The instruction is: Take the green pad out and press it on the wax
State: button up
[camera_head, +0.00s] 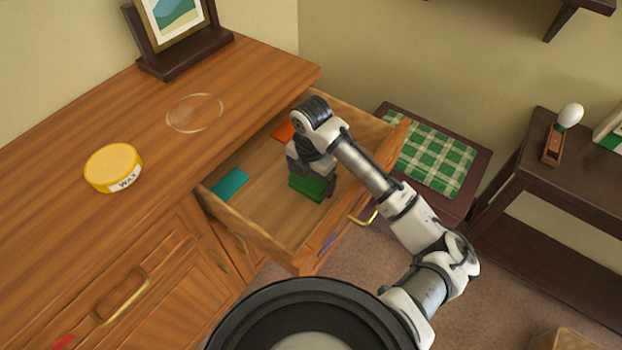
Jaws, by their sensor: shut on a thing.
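The green pad (306,188) is a dark green block in the open drawer (262,215). My gripper (312,178) points down into the drawer and is shut on the pad; its upper part and fingers partly hide it. I cannot tell whether the pad touches the drawer floor. The wax (113,167) is a round yellow tin with a white label reading WAX. It stands on the wooden dresser top, left of the drawer and apart from my gripper.
A teal flat piece (230,184) and an orange piece (284,132) lie in the drawer. A pale ring mark (195,113) is on the dresser top (60,150), near a picture frame (178,40). A stool with a green checked cushion (432,153) stands behind the drawer.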

aim_at(311, 177)
notch_tip(311, 177, up, 20)
jog(key=p, duration=0.1)
dwell(0.4)
